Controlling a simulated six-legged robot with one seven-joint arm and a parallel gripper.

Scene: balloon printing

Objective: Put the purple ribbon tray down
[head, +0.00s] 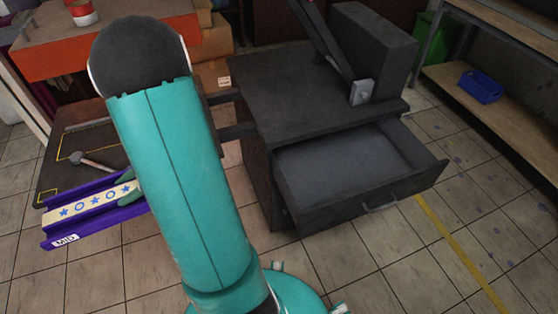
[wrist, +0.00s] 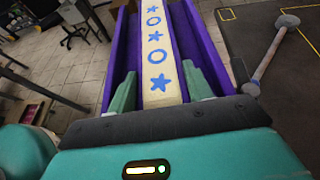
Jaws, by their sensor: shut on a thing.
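The purple ribbon tray (head: 128,208) is at the lower left of the head view, with a "MID" label on its near end. A cream bar (head: 72,210) with blue stars and circles runs along its middle. In the wrist view the tray (wrist: 207,45) stretches away from me. My gripper (wrist: 160,84) has its teal fingers inside the purple walls, on either side of the cream bar (wrist: 156,55), shut on it. My gripper (head: 127,184) is partly hidden by my arm in the head view. The tray is beside the dark board's near edge; I cannot tell its height.
The dark board (head: 103,139) has yellow outlines and a mallet (head: 92,160) on it. A dark cabinet (head: 262,90) has an open, empty drawer (head: 345,163). A lever machine (head: 372,45) stands on top. A blue bin (head: 481,86) is on the right shelf.

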